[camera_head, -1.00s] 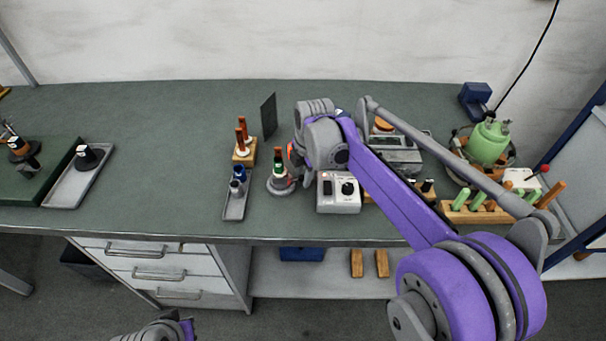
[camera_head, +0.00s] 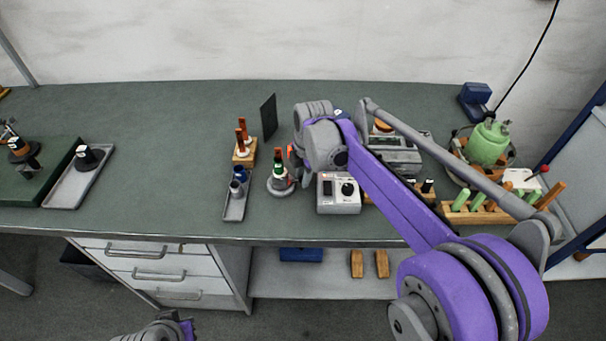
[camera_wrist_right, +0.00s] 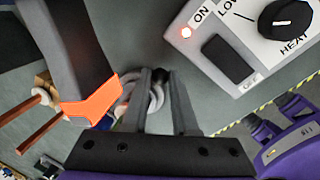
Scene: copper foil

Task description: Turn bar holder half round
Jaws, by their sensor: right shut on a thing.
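A small upright holder (camera_head: 279,170) with a dark-green and white body stands on a round grey base at mid-table; I take it as the bar holder. My right gripper (camera_head: 288,160) is at its right side, mostly hidden behind its own wrist. In the right wrist view, the gripper's two grey fingers (camera_wrist_right: 160,88) close in on a small dark part above the grey rings of the base (camera_wrist_right: 129,92). The fingers hide most of the held part. Only a grey and purple part of my left arm shows at the bottom of the head view.
A wooden block with red-brown rods (camera_head: 242,155) and a narrow grey tray with small bottles (camera_head: 234,208) stand close on the left. A grey heat control box (camera_head: 338,205) is close on the right. A dark upright panel (camera_head: 269,116) stands behind.

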